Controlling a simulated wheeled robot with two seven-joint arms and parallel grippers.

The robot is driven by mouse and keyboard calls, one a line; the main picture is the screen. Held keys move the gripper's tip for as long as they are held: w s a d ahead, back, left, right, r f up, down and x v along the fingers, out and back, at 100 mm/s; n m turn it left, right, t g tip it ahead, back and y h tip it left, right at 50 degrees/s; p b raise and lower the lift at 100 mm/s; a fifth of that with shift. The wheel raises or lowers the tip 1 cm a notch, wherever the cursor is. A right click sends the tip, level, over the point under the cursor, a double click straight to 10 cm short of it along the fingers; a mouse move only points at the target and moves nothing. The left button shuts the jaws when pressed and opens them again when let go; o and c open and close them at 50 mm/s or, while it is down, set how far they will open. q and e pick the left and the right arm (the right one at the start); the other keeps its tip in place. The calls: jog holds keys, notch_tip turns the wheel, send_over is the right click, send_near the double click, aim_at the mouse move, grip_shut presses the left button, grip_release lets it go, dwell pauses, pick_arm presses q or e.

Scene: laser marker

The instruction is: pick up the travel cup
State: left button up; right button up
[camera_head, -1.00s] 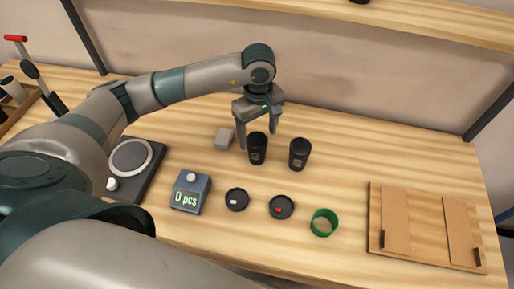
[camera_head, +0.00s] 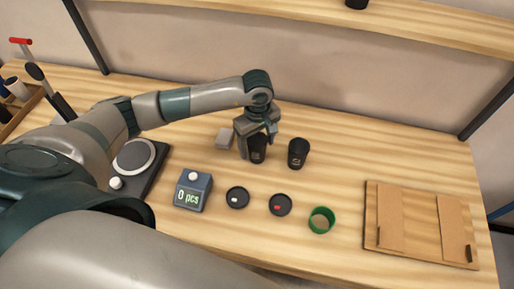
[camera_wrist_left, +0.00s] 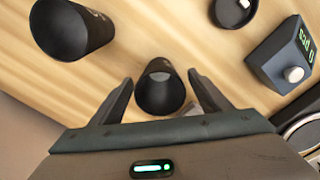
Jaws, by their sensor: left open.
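Two black travel cups stand upright on the wooden table. The left cup (camera_head: 258,149) is at my left gripper (camera_head: 257,150), whose open fingers have come down around it without closing. In the left wrist view this cup (camera_wrist_left: 160,92) sits between the two open fingers (camera_wrist_left: 160,95). The right cup (camera_head: 298,153) stands a short way to the right; it also shows at the upper left of the left wrist view (camera_wrist_left: 68,32). Two round black lids lie in front, one with a white tab (camera_head: 237,197) and one with a red tab (camera_head: 280,204). My right gripper is not in view.
A small grey block (camera_head: 225,138) lies just left of the gripper. A counter reading "0 pcs" (camera_head: 193,190), a scale-like device (camera_head: 135,160), a green ring (camera_head: 321,220) and a wooden board (camera_head: 421,225) stand around. The table behind and right of the cups is clear.

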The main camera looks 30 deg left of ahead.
pick_arm(q)
jog(key=shift+f+p, duration=0.35)
jog(key=shift+f, duration=1.05)
jog(key=c, duration=0.8)
